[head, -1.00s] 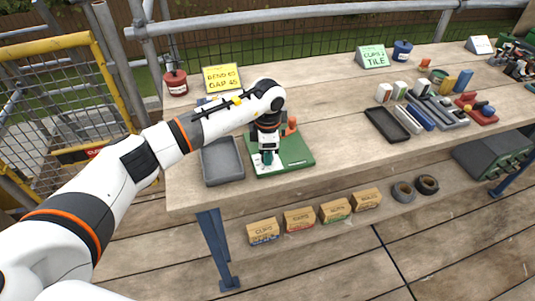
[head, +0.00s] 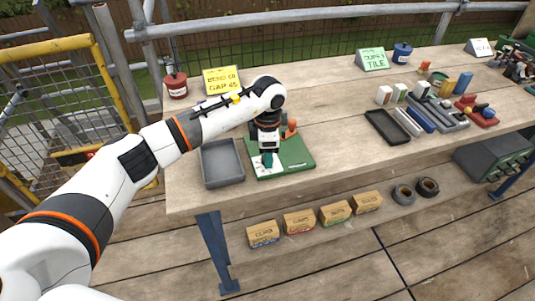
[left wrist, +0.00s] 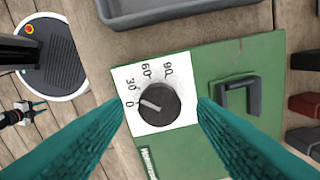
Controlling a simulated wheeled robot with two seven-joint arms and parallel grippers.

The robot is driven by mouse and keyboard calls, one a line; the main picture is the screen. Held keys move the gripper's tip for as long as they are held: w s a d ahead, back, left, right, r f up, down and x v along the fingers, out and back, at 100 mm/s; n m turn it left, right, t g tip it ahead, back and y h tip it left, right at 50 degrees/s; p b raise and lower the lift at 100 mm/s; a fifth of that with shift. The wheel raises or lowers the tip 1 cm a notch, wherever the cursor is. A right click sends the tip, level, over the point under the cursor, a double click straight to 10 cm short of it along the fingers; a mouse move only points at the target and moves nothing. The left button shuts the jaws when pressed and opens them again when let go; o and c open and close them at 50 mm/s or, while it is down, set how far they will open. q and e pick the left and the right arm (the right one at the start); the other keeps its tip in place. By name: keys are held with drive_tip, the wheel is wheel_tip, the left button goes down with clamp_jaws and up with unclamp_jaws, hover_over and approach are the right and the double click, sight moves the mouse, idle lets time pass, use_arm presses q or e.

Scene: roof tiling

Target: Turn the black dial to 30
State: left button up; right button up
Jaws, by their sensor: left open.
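The black dial (left wrist: 158,103) sits on a white plate (left wrist: 136,122) marked 0, 30, 60 and 90, on a green board (left wrist: 225,60). Its white pointer line points left, between 0 and 30 and closer to 0. My left gripper (left wrist: 160,110) is open, with teal fingers on either side of the dial; contact cannot be made out. In the head view my left gripper (head: 267,160) is over the green board (head: 297,155) and hides the dial. What looks like my right gripper (left wrist: 31,106) is small at the left of the wrist view.
A grey tray (head: 222,163) lies left of the board, and a dark handle (left wrist: 238,95) stands on the board beside the dial. A yellow sign (head: 221,81) and a red pot (head: 176,85) stand behind. A black tray (head: 387,127) lies to the right, past clear tabletop.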

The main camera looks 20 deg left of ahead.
use_arm(q)
wheel_tip(320, 180, up, 11)
drive_tip(key=b, duration=0.1)
drive_tip(key=shift+s+b, duration=0.25)
drive_tip(key=shift+b, duration=0.1)
